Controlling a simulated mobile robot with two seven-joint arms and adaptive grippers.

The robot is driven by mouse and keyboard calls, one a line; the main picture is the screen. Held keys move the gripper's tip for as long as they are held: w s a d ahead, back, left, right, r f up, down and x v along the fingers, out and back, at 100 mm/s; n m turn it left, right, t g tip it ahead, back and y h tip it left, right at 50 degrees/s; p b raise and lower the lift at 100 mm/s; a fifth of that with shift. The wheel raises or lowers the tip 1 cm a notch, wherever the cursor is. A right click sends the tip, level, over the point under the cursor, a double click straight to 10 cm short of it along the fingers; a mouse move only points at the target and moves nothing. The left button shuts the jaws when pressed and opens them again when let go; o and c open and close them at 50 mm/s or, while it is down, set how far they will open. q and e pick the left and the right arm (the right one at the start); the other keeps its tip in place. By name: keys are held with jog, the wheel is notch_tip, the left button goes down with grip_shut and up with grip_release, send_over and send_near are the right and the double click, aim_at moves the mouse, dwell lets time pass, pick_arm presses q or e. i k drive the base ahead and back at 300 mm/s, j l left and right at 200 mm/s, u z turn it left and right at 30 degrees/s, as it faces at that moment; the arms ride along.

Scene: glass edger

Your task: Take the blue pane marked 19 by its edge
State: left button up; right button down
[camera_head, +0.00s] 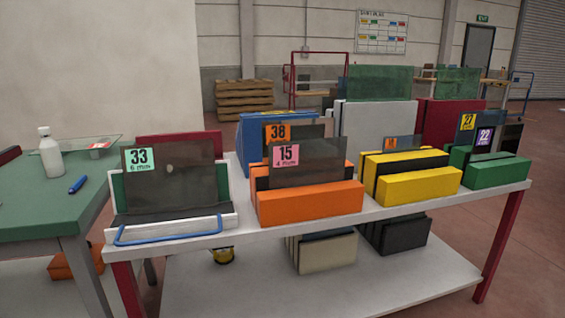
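I cannot make out a pane marked 19. Several dark panes stand upright in slotted blocks on the white table (243,236). A pane with a green label 33 (172,180) stands in the white holder at left. A pane with a pink label 15 (310,165) stands in the orange block (310,204), and one with an orange label 38 (304,132) stands behind it. Panes with a yellow label 27 (467,124) and a purple label 22 (484,137) are at the green block (497,173). Neither gripper is in view.
A yellow block (420,186) holds a mostly hidden pane with an orange label. A blue block (250,132) stands behind the orange one. Large greenish panes (380,83) stand at the back. A green-topped bench (45,214) at left holds a white bottle (50,153) and blue marker (78,184).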

aim_at(394, 144)
jog(key=u, duration=0.8)
jog(key=l+u, duration=0.35)
jog(key=k+l+u, duration=0.1)
jog(key=l+u, duration=0.25)
jog(key=k+l+u, duration=0.15)
jog(key=u, duration=0.25)
jog(key=k+l+u, duration=0.25)
jog(key=l, duration=0.25)
jog(key=k+l+u, duration=0.5)
jog(key=k+l, duration=0.65)
jog(key=k, duration=0.15)
